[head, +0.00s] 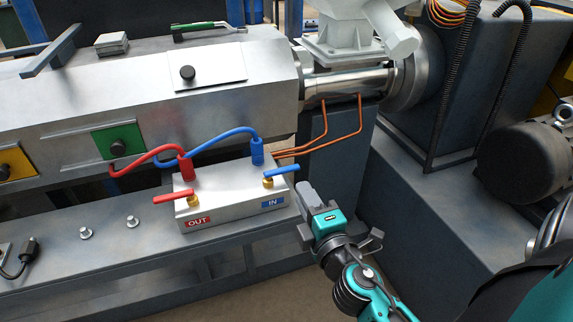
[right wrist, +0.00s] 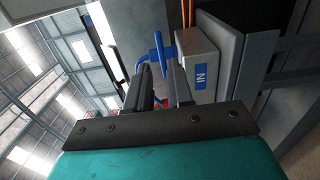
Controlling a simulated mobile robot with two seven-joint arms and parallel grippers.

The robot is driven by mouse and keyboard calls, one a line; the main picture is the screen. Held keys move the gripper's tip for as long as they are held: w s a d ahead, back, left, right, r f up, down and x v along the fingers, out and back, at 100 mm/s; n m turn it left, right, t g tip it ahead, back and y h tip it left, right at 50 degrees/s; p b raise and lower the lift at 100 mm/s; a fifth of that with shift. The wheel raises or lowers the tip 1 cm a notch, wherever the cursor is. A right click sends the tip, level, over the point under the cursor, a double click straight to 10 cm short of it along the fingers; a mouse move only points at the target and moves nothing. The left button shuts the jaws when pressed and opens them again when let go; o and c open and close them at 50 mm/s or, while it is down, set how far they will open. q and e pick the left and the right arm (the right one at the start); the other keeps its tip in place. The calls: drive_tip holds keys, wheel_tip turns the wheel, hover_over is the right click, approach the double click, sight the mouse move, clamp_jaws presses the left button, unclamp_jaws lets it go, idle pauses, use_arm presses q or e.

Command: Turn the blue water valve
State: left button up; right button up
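The blue water valve has a flat blue handle (head: 281,171) on a brass stem, above the blue "IN" label at the right end of the silver manifold block (head: 236,205). My right gripper (head: 303,213) is just right of the block, its fingers pointing toward it. In the right wrist view, its two dark fingers (right wrist: 159,72) are spread apart and the blue handle (right wrist: 157,52) shows between and beyond their tips. The gripper looks empty; I cannot tell whether it touches the handle. My left gripper is not in view.
A red valve handle (head: 171,197) sits at the block's left, above the "OUT" label. A red hose (head: 150,157) and blue hose (head: 221,132) rise from the block. Copper pipes (head: 328,140) run behind it. The machine's dark housing (head: 440,190) stands right of my gripper.

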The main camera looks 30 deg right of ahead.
sight(290, 172)
drive_tip(key=p+x, duration=0.1)
drive_tip(key=x, duration=0.8)
drive_tip(key=shift+w+d, duration=0.1)
drive_tip(key=shift+w, duration=0.1)
drive_tip(key=shift+c, duration=0.5)
clamp_jaws()
